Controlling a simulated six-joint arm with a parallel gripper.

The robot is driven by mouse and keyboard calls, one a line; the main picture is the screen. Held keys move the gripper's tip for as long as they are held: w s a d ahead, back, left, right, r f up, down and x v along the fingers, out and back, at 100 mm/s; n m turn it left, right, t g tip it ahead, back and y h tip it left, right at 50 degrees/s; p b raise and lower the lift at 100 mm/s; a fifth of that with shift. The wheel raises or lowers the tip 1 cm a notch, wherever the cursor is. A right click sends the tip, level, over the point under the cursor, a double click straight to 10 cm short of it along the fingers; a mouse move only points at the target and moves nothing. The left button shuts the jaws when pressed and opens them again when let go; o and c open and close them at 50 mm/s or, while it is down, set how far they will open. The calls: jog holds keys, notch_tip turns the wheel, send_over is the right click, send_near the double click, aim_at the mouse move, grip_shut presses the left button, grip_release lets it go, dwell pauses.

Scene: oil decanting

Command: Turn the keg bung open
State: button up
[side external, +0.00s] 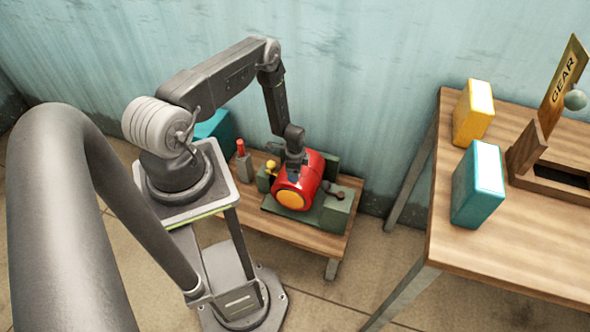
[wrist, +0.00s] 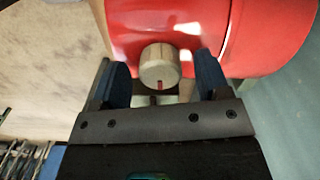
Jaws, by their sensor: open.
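The red keg (side external: 312,172) lies on its side in a green cradle (side external: 337,215) on a low wooden bench, its yellow end facing the camera. In the wrist view the keg's red wall (wrist: 265,45) fills the top. The bung (wrist: 159,62) is a pale round knob with a short red mark on its lower edge. My gripper (wrist: 163,72) is open, with one blue finger on each side of the bung and visible gaps between. In the side view my gripper (side external: 294,160) is down at the keg and hides the bung.
A grey bottle with a red cap (side external: 243,162) stands left of the keg on the bench (side external: 290,236). A teal box (side external: 214,128) is behind my arm's base. At right, a taller table (side external: 500,250) holds a yellow box (side external: 472,115), a teal box (side external: 478,188) and a "GEAR" sign (side external: 562,85).

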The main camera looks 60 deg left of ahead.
notch_tip(320, 180, up, 14)
dwell(0.6)
jog(key=shift+f, duration=0.1)
jog(key=w+d+r+n+t, duration=0.1)
jog(key=d+r, duration=0.3)
jog(key=r, duration=0.6)
jog(key=w+d+r+n+t+y, duration=0.1)
jog(key=w+d+r, duration=0.15)
jog(key=r, duration=0.65)
jog(key=w+d+r+n, duration=0.1)
jog(key=d+r, duration=0.4)
jog(key=r, duration=0.5)
jog(key=s+d+r+n+t, duration=0.1)
jog(key=s+d+r+n, duration=0.1)
jog(key=s+d+r, duration=0.5)
jog(key=s+d+r+n+t+h, duration=0.1)
jog(key=s+d+r+n+t, duration=0.1)
jog(key=s+d+r, duration=0.5)
jog(key=s+r, duration=0.1)
jog(key=s, duration=0.3)
jog(key=shift+s+r+t, duration=0.15)
jog(key=shift+s+t, duration=0.15)
jog(key=shift+s, duration=0.1)
